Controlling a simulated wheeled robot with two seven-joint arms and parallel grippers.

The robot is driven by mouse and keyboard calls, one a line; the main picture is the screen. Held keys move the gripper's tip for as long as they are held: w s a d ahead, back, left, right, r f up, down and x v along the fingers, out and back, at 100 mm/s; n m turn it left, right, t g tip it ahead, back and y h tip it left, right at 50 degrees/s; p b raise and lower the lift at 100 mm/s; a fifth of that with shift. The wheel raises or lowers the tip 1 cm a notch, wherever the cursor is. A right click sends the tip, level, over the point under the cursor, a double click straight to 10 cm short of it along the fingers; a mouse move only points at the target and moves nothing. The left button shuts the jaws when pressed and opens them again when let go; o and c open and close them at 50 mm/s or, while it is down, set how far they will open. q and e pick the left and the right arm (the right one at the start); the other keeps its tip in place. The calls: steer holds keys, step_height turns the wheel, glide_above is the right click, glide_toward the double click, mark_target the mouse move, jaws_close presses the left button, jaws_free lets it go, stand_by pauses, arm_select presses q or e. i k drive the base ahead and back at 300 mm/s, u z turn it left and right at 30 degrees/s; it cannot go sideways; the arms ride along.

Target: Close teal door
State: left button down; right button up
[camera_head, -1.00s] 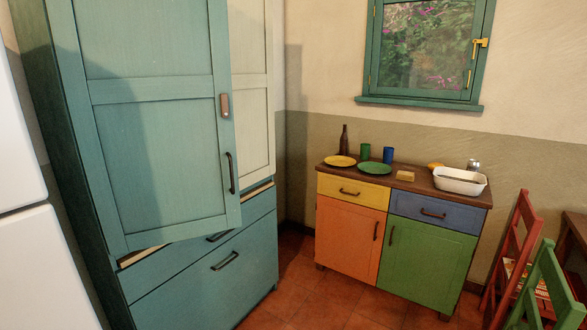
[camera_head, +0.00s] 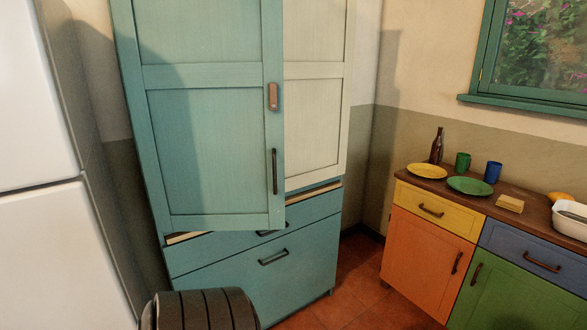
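The teal door (camera_head: 205,150) is the left upper door of a tall cabinet, in the head view left of centre. It stands partly open, swung out from its left side toward me. Its lower edge hangs in front of the upper drawer (camera_head: 220,252) and covers part of that drawer's handle. A dark vertical handle (camera_head: 275,171) is near its right edge, with a small brown latch-like piece (camera_head: 272,97) above it. The cabinet's inside is hidden behind the door. Neither of my grippers shows in this view.
A cream door (camera_head: 316,125) is to the right of the teal door. A white fridge-like unit (camera_head: 60,240) stands at the left. A low coloured cabinet (camera_head: 425,240) with plates, cups and a bottle stands at the right. Red tiled floor (camera_head: 350,285) is free between the cabinets.

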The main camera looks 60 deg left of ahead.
mark_target(197, 75)
steer(key=u, duration=0.6)
steer(key=i, duration=0.9)
steer(key=u, duration=0.85)
